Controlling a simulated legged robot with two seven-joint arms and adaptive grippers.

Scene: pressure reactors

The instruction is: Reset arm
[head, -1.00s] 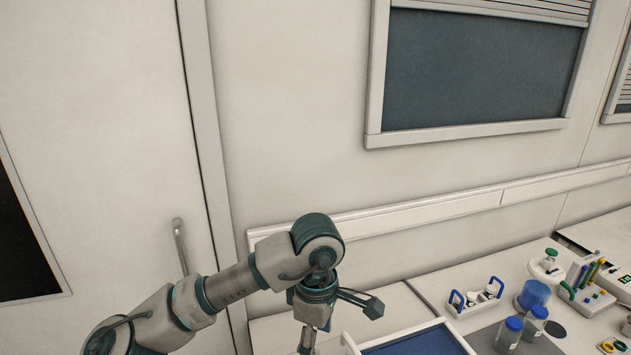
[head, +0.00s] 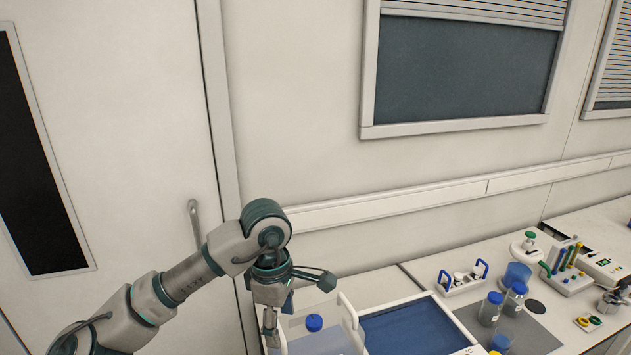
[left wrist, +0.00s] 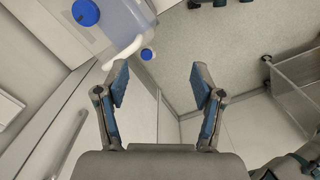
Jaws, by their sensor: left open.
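My left arm (head: 180,280) comes in from the lower left of the head view, bent at a raised joint with the hand hanging down. My left gripper (head: 298,308) is open and empty, its fingers spread wide. In the left wrist view the gripper (left wrist: 162,85) shows two separated fingers with nothing between them. A translucent container with a blue cap (head: 314,322) and pale handle is close beside the gripper in the head view. It also shows as a translucent container (left wrist: 128,15) beyond the left finger in the wrist view. My right gripper is not seen.
A blue-floored tray (head: 410,330) lies right of the gripper. Blue-capped bottles (head: 490,308), a white rack with blue handles (head: 463,279) and a tube rack (head: 566,278) stand farther right. A door handle (head: 194,222) is behind the arm. The wrist view shows open floor (left wrist: 215,45).

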